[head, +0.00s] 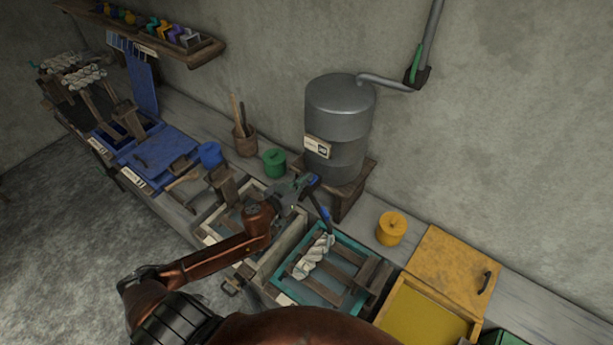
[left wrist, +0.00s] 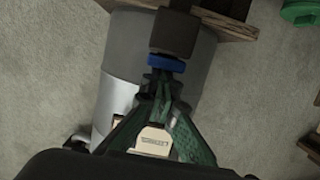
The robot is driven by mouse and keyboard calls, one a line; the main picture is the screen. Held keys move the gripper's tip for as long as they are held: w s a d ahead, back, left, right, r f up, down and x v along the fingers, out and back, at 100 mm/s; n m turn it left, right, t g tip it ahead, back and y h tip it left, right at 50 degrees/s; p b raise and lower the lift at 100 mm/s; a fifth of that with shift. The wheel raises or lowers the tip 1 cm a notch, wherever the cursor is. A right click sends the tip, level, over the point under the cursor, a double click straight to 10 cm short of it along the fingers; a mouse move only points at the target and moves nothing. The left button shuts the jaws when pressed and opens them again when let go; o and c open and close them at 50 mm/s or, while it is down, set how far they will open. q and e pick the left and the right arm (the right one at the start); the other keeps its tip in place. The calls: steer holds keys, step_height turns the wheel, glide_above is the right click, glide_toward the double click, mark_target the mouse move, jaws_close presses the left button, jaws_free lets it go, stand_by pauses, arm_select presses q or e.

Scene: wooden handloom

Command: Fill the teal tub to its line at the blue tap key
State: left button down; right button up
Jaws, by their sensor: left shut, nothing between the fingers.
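The teal tub (head: 286,271) stands below the grey tank, with a pale skein (head: 314,256) and wooden bars across its top. Its fill line cannot be made out. In the left wrist view the key (left wrist: 167,63) is a blue band at the fingertips. My left gripper (head: 300,185) is shut and empty, its tips at or very near the key; I cannot tell whether they touch. The green fingers show in the left wrist view (left wrist: 160,82). My right gripper is not in view.
The grey tank (head: 339,110) stands on a wooden stand (head: 345,200). A green pot (head: 274,163), a blue pot (head: 209,155) and a yellow pot (head: 391,228) stand nearby. Blue-lidded tubs (head: 160,155) lie left; a yellow tub and lid (head: 455,268) lie right.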

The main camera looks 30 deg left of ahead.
arm_select(q)
steer(key=shift+s+f, duration=0.3)
steer(key=shift+f, duration=0.55)
step_height(320, 180, up, 6)
steer(key=p, duration=0.6)
steer(key=b+v, duration=0.2)
steer(key=v, duration=0.7)
steer(key=shift+s, duration=0.2)
